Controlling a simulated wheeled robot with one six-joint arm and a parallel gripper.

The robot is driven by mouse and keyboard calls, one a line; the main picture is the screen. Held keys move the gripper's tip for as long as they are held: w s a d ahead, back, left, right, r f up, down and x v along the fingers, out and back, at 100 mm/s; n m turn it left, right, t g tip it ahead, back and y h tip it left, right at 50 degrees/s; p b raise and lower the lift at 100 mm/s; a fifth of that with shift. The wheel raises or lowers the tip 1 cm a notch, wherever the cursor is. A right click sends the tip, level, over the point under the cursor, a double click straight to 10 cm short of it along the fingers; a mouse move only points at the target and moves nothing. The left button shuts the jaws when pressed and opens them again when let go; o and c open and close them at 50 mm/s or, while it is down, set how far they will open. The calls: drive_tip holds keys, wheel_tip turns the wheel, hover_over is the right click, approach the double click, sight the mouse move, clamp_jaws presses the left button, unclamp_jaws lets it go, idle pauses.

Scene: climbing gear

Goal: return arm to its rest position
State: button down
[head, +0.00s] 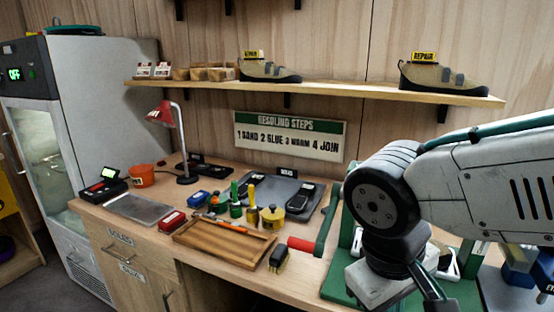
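My arm (490,185) fills the right side of the head view. A pale link comes in from the right edge to a dark round joint (375,205), and the arm bends down from there towards the bottom edge. It hangs in front of the right part of the workbench (90,212) and hides part of a green frame (338,285). My gripper's fingertips do not show, so I cannot see whether it holds anything.
A wooden tray (215,248), bottles, a yellow jar (272,218) and a brush (279,259) crowd the bench. A red lamp (160,115) stands behind. Above, a shelf (345,92) holds shoes. A grey cabinet (95,100) stands left.

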drive_tip(key=s+d+r+m+y, duration=0.1)
drive_tip(key=d+m, duration=0.1)
drive_tip(key=d, duration=0.3)
drive_tip(key=s+d+r+m+t+y, duration=0.1)
drive_tip(key=s+d+r+m, duration=0.1)
drive_tip(key=d, duration=0.3)
drive_tip(key=shift+s+d+m, duration=0.25)
drive_tip(key=shift+d+m, duration=0.05)
drive_tip(key=shift+d, duration=0.05)
